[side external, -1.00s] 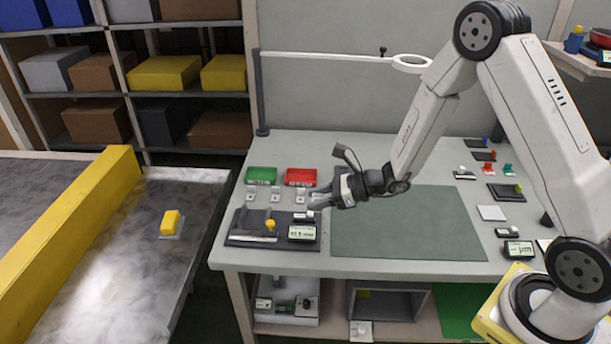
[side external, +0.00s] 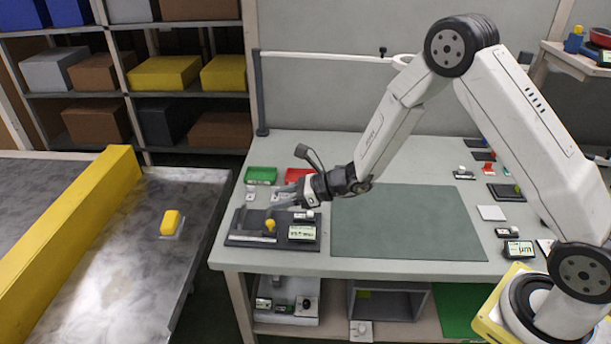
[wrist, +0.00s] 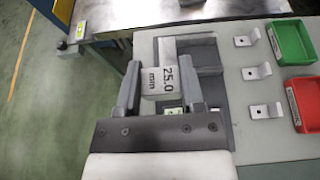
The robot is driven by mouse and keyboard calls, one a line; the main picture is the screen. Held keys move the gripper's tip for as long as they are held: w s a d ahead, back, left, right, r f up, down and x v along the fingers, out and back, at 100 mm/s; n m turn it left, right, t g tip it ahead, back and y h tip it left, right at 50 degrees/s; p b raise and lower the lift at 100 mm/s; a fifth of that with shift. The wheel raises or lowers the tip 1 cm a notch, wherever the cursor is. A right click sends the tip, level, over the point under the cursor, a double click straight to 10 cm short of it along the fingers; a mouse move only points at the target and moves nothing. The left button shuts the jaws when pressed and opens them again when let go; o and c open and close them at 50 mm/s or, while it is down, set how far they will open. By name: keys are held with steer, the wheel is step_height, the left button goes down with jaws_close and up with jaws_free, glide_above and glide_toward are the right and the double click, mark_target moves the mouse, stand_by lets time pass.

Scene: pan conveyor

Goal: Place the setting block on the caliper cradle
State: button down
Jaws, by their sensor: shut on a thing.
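The setting block (wrist: 168,80) is a pale grey block marked 25.0 mm, held between the two fingers of my gripper (wrist: 160,72) in the wrist view. In the side view my gripper (side external: 276,199) is over the back part of the caliper cradle station, and the block is too small to make out there. The dark grey cradle base (side external: 242,240) carries a yellow knob (side external: 270,226) and a display (side external: 302,233). In the wrist view the cradle's dark frame (wrist: 208,55) lies under and beside the block. I cannot tell whether the block touches it.
A green bin (side external: 262,174) and a red bin (side external: 297,174) stand behind the station, with small metal brackets (wrist: 258,72) in front of them. A green mat (side external: 400,230) lies clear to the right. The conveyor (side external: 150,280), with a yellow piece (side external: 171,223), is at the left.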

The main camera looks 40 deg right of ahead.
mark_target(244, 216)
steer(key=w+f, duration=0.1)
steer(key=w, duration=0.1)
steer(key=w+f, duration=0.1)
steer(key=w, duration=0.1)
steer(key=w+a, duration=0.1)
steer(key=w, duration=0.1)
steer(key=shift+f, duration=0.4)
steer(key=w+f, duration=0.1)
steer(key=f, duration=0.1)
steer(key=w+f, duration=0.2)
steer(key=shift+w+a+f, duration=0.1)
steer(key=shift+w+a, duration=0.05)
steer(key=shift+a, duration=0.05)
steer(key=shift+w+a+f, duration=0.1)
steer(key=shift+w+f, duration=0.45)
steer(key=shift+f, duration=0.05)
steer(key=shift+w+f, duration=0.15)
steer(key=shift+f, duration=1.55)
steer(key=shift+f, duration=0.15)
steer(key=shift+c, duration=2.4)
jaws_free()
